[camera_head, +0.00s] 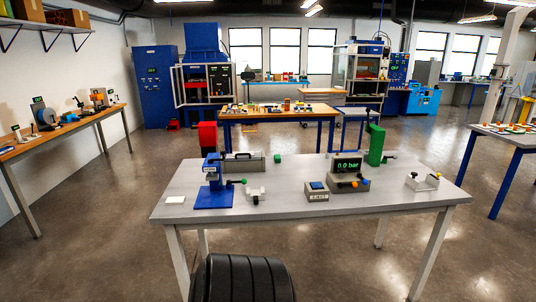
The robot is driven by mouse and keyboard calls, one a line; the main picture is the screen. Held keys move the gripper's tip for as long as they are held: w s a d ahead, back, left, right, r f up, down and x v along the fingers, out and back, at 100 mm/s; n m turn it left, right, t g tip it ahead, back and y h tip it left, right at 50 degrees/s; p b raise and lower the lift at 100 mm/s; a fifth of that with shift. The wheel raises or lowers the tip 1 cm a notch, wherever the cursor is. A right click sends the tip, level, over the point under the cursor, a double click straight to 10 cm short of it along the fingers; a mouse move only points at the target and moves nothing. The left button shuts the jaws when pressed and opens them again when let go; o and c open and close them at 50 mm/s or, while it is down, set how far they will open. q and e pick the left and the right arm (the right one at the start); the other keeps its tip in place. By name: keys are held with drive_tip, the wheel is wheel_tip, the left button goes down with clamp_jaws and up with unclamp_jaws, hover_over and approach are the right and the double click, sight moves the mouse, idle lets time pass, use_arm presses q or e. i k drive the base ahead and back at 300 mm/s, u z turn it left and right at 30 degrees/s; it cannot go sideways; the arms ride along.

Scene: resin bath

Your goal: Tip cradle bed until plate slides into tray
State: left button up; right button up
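I cannot pick out the cradle, plate or tray for certain at this size. A grey oblong case (244,162) with a dark handle sits at the back. Neither of my grippers is in view.
The table's front strip is mostly clear. Floor surrounds it.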

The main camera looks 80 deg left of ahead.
sight(243, 154)
drive_tip(key=u, duration=0.35)
drive_tip(key=i, duration=0.95)
drive_tip(key=u, duration=1.5)
drive_tip(key=i, duration=0.8)
drive_tip(key=u, duration=0.75)
